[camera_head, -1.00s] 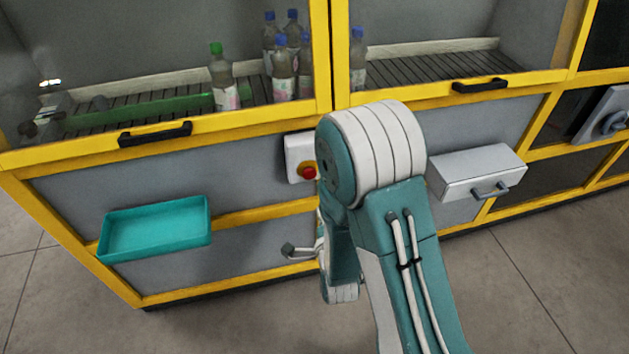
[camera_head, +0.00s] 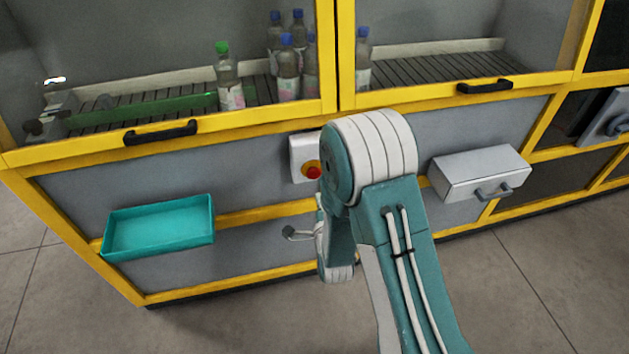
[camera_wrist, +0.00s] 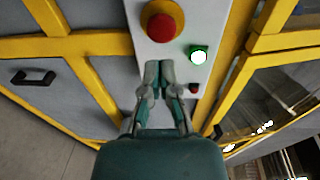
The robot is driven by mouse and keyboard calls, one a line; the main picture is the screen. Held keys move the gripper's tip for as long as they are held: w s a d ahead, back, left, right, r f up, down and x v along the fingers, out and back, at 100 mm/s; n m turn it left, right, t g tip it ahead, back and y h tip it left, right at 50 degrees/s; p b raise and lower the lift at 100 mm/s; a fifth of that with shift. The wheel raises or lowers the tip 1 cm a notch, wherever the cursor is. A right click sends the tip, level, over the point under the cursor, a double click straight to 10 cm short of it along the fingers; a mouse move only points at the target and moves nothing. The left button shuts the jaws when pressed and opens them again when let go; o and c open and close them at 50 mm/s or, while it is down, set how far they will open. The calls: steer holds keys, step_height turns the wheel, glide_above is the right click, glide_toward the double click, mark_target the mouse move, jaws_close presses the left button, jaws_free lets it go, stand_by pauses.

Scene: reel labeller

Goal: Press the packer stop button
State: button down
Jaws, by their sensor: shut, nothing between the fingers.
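In the wrist view, a large red round button (camera_wrist: 164,27) on a yellow base sits at the top of a white panel (camera_wrist: 143,54). A lit green button (camera_wrist: 198,55) and a small dark red button (camera_wrist: 193,88) are lower on the panel. My gripper (camera_wrist: 160,66) is shut and empty. Its fingertips appear over the panel, below the large red button and left of the green one; whether they touch is unclear. In the head view, a white box (camera_head: 301,147) carries a red button (camera_head: 313,172), partly hidden by my arm. My gripper is not clearly visible there.
In the head view, a teal tray (camera_head: 160,232) is on the machine front at left. A grey drawer box (camera_head: 480,172) with a handle juts out right of my arm. Door handles (camera_head: 160,132) stick out above. Bottles (camera_head: 288,75) stand behind glass.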

mark_target(314, 176)
steer(key=x, duration=0.6)
steer(key=shift+w, duration=0.4)
steer(key=shift+w+a, duration=0.1)
steer(key=shift+w, duration=0.25)
